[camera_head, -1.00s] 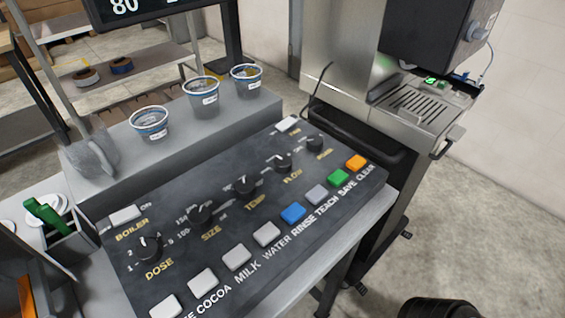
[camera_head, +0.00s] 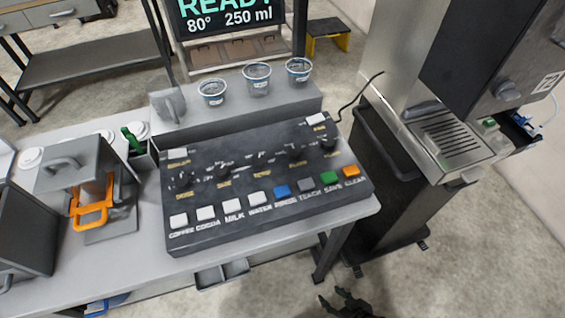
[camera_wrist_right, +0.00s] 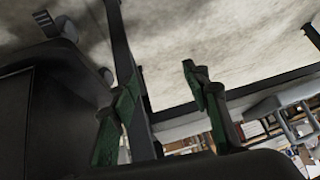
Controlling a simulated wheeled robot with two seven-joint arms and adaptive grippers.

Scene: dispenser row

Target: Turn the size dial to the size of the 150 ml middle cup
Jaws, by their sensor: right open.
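The size dial (camera_head: 223,171) is a black knob on the dark control panel (camera_head: 300,207), second from the left, with a small label under it. Its pointer is too small to read now. My right gripper (camera_head: 346,300) is at the bottom edge, below and away from the panel. In the right wrist view its green-padded fingers (camera_wrist_right: 160,105) are apart and empty. My left gripper is not in view.
A screen (camera_head: 228,15) reads READY, 80° and 250 ml. The dose dial (camera_head: 181,180) and other dials flank the size dial. Several push buttons line the panel's front. A steel machine (camera_head: 400,60) stands right, and an orange-handled device (camera_head: 91,215) left. Floor is free at the front.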

